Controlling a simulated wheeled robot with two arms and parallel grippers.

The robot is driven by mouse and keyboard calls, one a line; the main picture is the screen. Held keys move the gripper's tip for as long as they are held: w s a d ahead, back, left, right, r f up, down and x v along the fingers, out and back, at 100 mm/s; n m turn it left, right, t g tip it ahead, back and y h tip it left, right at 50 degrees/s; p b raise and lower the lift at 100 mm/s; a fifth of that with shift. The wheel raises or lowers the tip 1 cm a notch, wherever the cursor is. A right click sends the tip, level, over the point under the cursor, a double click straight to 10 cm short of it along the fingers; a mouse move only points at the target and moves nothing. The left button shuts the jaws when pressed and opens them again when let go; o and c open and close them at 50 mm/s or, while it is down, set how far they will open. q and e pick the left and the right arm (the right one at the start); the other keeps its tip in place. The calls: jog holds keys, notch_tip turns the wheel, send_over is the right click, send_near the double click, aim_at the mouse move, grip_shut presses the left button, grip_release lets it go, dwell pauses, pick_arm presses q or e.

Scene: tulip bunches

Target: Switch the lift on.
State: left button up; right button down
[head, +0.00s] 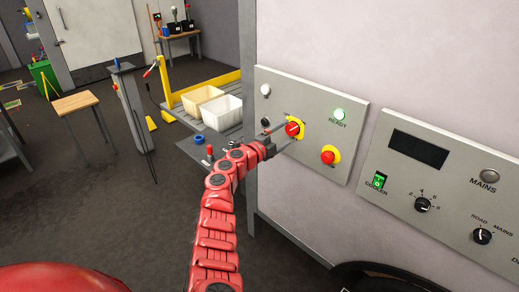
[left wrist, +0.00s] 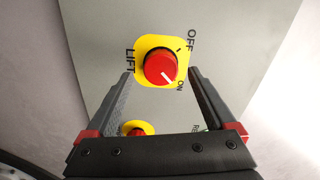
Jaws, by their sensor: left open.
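The lift switch is a red round knob (head: 293,128) on a yellow plate on the grey wall panel (head: 335,107). My left gripper (head: 279,138) is open in front of the panel. In the left wrist view its fingers (left wrist: 160,80) stand on either side of the knob with gaps; I cannot tell whether the tips touch the plate. My right gripper is not in view.
A second red button (head: 328,157) on yellow sits right of the knob. Another panel with a green COOLER switch (head: 380,181) and dials is farther right. Behind my arm are a grey platform with a yellow frame, two pale bins (head: 222,112) and a wooden-topped table (head: 75,103).

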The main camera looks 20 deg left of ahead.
pick_arm(q)
jog(key=b+v, duration=0.2)
jog(key=v, duration=1.2)
jog(key=shift+s, duration=0.35)
jog(key=shift+r, duration=0.1)
